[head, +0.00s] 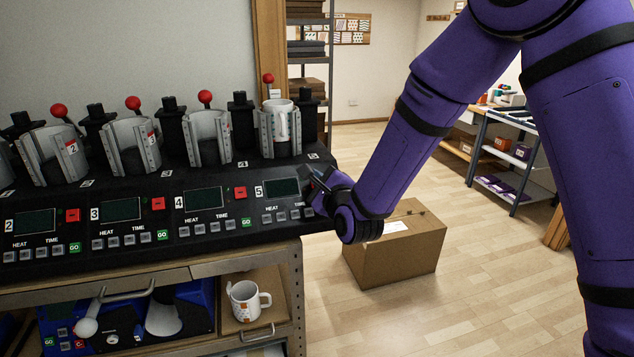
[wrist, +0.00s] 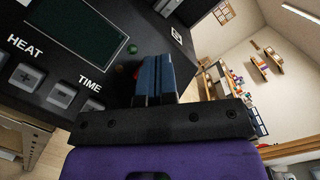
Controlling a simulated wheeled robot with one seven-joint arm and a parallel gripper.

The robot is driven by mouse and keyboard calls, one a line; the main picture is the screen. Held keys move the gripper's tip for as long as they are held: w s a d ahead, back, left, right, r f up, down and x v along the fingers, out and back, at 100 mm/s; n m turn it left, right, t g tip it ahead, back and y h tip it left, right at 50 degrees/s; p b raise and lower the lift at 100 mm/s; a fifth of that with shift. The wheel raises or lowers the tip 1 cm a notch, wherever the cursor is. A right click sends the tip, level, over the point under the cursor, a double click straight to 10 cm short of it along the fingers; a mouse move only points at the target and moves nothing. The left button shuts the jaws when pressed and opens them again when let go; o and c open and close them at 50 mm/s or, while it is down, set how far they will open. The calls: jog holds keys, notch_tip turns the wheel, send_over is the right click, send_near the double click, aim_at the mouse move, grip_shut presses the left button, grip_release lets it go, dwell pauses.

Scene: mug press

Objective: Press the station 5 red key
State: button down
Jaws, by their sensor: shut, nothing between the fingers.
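Station 5 is the rightmost unit on the black press bench. Its dark display (head: 282,187) shows beside the "5" label in the head view, and large in the wrist view (wrist: 82,22). My gripper (head: 312,181) is at the right end of the station 5 panel, fingers shut and empty. The fingers (wrist: 154,80) are over or against the panel right of the display; contact cannot be told. The station 5 red key is hidden behind my gripper in the head view. A small red spot (wrist: 137,74) shows beside the fingers; I cannot tell whether it is the key.
The station 4 red key (head: 240,193) and green GO key (head: 247,223) lie to the left. A white mug (head: 281,122) sits in the station 5 press. Another mug (head: 247,300) stands on the shelf below. A cardboard box (head: 398,250) is on the floor at the right.

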jog(key=shift+s+d+r, duration=0.2)
jog(key=shift+s+r, duration=0.45)
jog(key=shift+s, duration=0.05)
jog(key=shift+s+d+r, duration=0.2)
jog(key=shift+s+r, duration=0.5)
jog(key=shift+s+d+r, duration=0.2)
jog(key=shift+s+r, duration=0.45)
jog(key=shift+s, duration=0.05)
